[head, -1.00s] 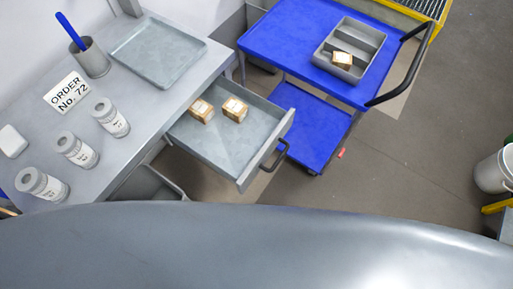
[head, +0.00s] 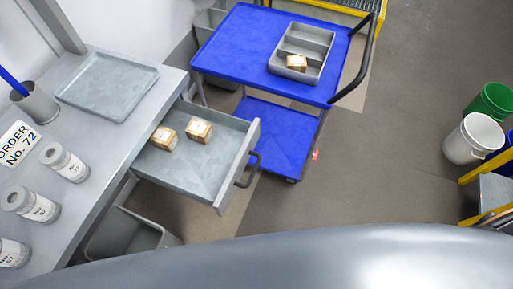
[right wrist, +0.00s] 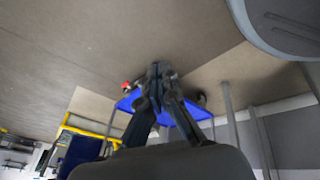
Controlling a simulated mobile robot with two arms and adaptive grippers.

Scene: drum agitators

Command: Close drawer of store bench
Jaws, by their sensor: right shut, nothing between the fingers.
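The store bench (head: 108,141) is grey and stands at the left in the head view. Its drawer (head: 190,178) is pulled out to the right, with two small brown-and-white boxes (head: 198,130) inside near the bench side. A dark handle (head: 249,170) sits on the drawer's front. My right gripper (right wrist: 157,75) shows in the right wrist view; its fingers are together and empty, apart from anything. Neither gripper shows in the head view, so where they are relative to the drawer cannot be told from it.
A blue cart (head: 268,55) with a grey divided box (head: 302,52) stands just beyond the drawer. A grey bin (head: 125,235) is below the bench. White (head: 474,139) and green (head: 492,103) buckets stand at the right. The floor right of the drawer is clear.

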